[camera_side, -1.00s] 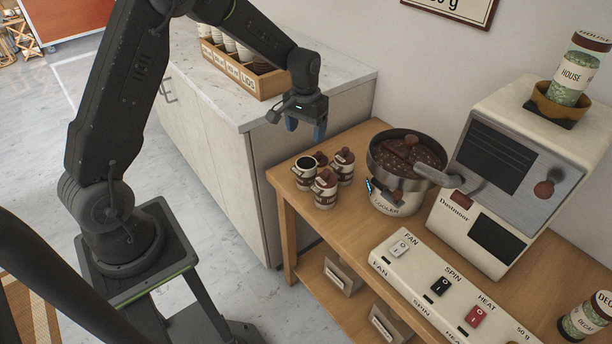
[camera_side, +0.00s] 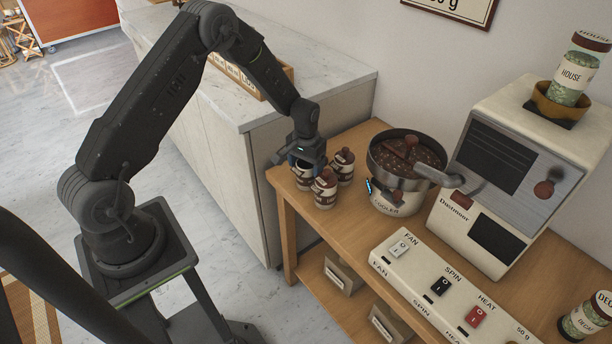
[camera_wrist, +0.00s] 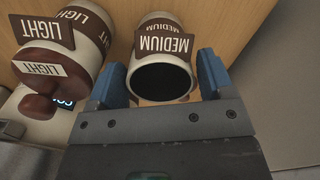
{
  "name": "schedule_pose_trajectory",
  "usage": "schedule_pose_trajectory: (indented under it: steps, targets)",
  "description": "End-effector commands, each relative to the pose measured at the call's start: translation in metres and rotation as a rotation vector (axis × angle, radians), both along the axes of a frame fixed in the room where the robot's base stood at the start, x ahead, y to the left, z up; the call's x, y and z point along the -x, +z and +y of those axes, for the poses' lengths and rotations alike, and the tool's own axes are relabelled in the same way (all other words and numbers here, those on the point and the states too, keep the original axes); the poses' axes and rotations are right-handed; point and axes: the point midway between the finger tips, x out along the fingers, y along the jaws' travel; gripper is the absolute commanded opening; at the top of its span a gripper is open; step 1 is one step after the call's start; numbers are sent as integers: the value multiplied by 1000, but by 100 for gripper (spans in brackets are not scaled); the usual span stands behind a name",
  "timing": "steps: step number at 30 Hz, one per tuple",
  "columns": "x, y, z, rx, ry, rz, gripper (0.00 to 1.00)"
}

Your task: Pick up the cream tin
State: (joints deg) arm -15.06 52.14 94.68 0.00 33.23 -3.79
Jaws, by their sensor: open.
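Several cream-coloured tins with brown labels stand together at the left end of the wooden table. In the wrist view, a tin labelled MEDIUM (camera_wrist: 163,50) has an open, dark top and lies between my fingers. A tin labelled LIGHT (camera_wrist: 60,55) with a brown knobbed lid is left of it. In the side view, a front lidded tin (camera_side: 325,191) and a right lidded tin (camera_side: 344,165) show clearly. My gripper (camera_side: 307,158) is low over the back left tins and partly hides them. Its blue fingers (camera_wrist: 160,80) are open, one on each side of the MEDIUM tin.
The cooler (camera_side: 396,196) with its round pan stands right of the tins. A switch panel (camera_side: 440,285) and a roaster (camera_side: 510,180) are further right. A marble-topped counter (camera_side: 330,72) rises behind the table (camera_side: 350,225). Bare table lies in front of the tins.

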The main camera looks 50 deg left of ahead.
Motion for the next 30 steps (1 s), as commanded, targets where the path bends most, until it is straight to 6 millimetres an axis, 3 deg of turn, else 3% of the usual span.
schedule_pose_trajectory:
  steps: [4,13,27,30]
  targets:
    - [0,-18,0,1,0,0,74]
    - [0,-21,0,1,0,-1,74]
    - [0,-21,0,1,0,-1,29]
    - [-1,-20,0,0,0,-2,29]
